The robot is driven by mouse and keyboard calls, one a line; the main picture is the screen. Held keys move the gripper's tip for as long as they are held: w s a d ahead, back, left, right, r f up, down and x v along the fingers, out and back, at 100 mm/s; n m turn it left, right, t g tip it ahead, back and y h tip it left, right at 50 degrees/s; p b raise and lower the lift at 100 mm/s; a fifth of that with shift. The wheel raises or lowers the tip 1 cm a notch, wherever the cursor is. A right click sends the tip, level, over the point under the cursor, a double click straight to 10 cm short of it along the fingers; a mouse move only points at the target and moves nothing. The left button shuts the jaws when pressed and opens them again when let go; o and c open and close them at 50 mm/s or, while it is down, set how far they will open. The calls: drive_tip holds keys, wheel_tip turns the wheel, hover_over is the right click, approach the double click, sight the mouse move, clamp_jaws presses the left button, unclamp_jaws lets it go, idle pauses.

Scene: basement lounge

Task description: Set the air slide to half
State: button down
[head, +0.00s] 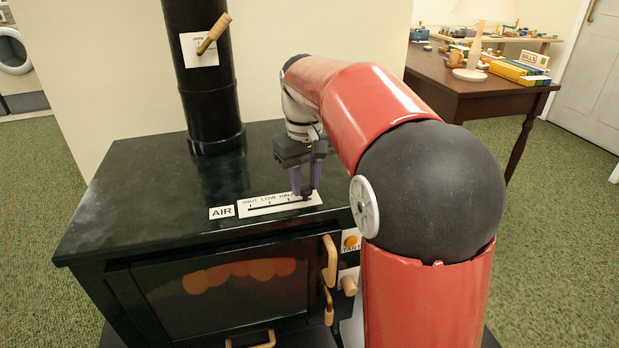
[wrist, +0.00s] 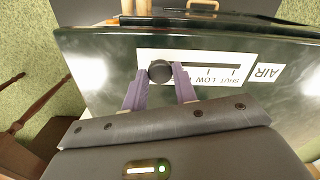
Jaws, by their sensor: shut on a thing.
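The air slide's label plate (head: 262,207) lies on the black stove top beside the AIR sign (head: 222,212), reading SHUT, LOW and HALF from left to right in the head view. Its dark round knob (wrist: 159,71) is in the slot, past LOW and toward the end away from SHUT. My gripper (head: 305,191) points down at the plate's right part, and its purple fingers are shut on the knob, one on each side. The fingers and knob cover part of the scale, so the exact mark under the knob cannot be told.
The stovepipe (head: 207,80) rises behind the plate and carries a wooden-handled lever (head: 213,34). The oven door handle (head: 330,262) and an orange START button (head: 351,242) are on the stove front. A wooden table (head: 470,92) stands at the back right.

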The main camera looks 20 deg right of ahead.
sight(290, 203)
drive_tip(key=a, duration=0.3)
drive_tip(key=shift+a+p, duration=0.25)
drive_tip(key=shift+p, duration=0.1)
drive_tip(key=c, duration=1.1)
unclamp_jaws()
wheel_tip(290, 203, up, 8)
drive_tip(key=p, duration=0.1)
drive_tip(key=s+d+f+m+t, duration=0.1)
drive_tip(key=s+f, duration=0.4)
drive_tip(key=s, duration=0.6)
drive_tip(key=s+d+f+m+t, duration=0.2)
drive_tip(key=s+d+f+t, duration=0.1)
drive_tip(key=s, duration=0.8)
wheel_tip(290, 203, down, 3)
drive_tip(key=shift+r+t, duration=0.15)
drive_tip(key=shift+t, duration=0.65)
